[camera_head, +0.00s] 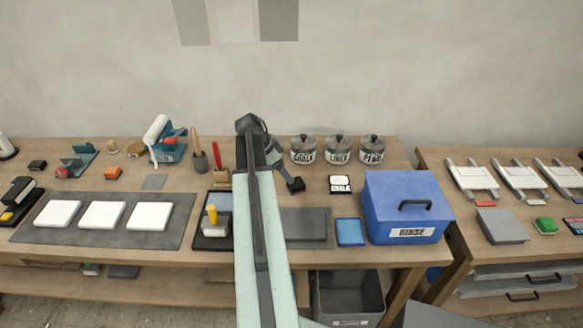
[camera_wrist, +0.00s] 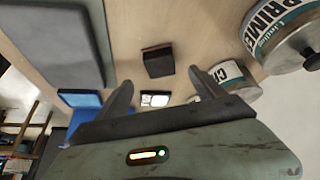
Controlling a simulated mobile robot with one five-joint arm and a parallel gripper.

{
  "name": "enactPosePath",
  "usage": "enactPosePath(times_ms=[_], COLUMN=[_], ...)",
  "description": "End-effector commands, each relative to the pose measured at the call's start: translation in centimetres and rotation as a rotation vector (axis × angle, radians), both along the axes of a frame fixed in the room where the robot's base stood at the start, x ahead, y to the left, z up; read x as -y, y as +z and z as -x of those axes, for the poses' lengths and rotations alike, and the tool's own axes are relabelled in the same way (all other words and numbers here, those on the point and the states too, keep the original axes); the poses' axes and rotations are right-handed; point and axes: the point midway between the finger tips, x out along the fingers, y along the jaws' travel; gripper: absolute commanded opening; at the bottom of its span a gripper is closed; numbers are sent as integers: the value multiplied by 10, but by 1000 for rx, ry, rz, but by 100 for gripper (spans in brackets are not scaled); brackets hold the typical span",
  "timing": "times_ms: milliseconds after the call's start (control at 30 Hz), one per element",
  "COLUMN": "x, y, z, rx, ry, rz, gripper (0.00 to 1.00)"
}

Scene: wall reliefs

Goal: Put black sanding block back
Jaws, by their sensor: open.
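The black sanding block appears to be the small dark block (camera_wrist: 158,62) on the wooden tabletop, ahead of and between my fingertips in the wrist view. In the head view a dark block-like shape (camera_head: 296,185) shows just right of my arm, between the jars and a grey mat; I cannot fully tell it from my gripper there. My gripper (camera_wrist: 160,82) is open, with nothing visibly held between its fingers. In the head view my arm hides much of the gripper and the table behind it.
Lidded jars (camera_head: 338,150) stand behind, close to my right finger in the wrist view. A white labelled pad (camera_head: 340,184), blue tray (camera_head: 351,232) and blue box (camera_head: 405,208) lie to the right. A grey mat (camera_head: 318,240) lies in front. White blocks (camera_head: 102,215) lie left.

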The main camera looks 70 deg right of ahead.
Motion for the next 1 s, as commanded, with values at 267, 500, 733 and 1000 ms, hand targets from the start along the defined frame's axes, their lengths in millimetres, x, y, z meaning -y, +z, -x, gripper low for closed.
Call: enactPosePath(times_ms=[267,500,733,1000], x=[-10,-11,-117,-397], y=[29,27,17,3], z=[-11,-12,-127,-268], rx=[0,0,-17,-102], ry=[-2,5,444,1448], rz=[0,-2,-146,-416], gripper=[79,79,79,79])
